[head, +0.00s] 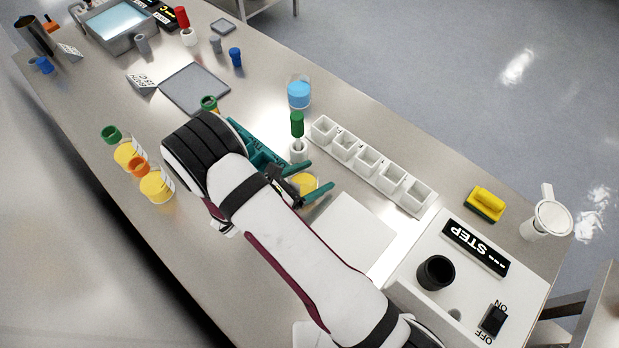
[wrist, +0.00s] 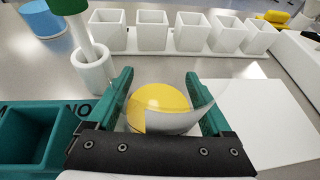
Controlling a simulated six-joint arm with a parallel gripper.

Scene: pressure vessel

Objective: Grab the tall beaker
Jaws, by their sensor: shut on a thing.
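A clear glass beaker with yellow contents (wrist: 160,97) stands between my gripper's two green fingers in the wrist view. It also shows in the head view (head: 304,182), partly hidden by my gripper (head: 314,180). My gripper (wrist: 160,76) is shut on this beaker, one finger on each side. I cannot tell whether its base touches the table. Another beaker with blue contents (head: 299,93) stands farther back, apart from my gripper, and shows in the wrist view's top left corner (wrist: 45,18).
A white holder with a green-topped tool (head: 298,150) stands close behind the held beaker. A row of white cups (head: 367,161) lies to the right. A white square plate (head: 352,228) and a STEP device (head: 470,262) are nearer. A teal NO-marked tray (wrist: 32,135) sits left.

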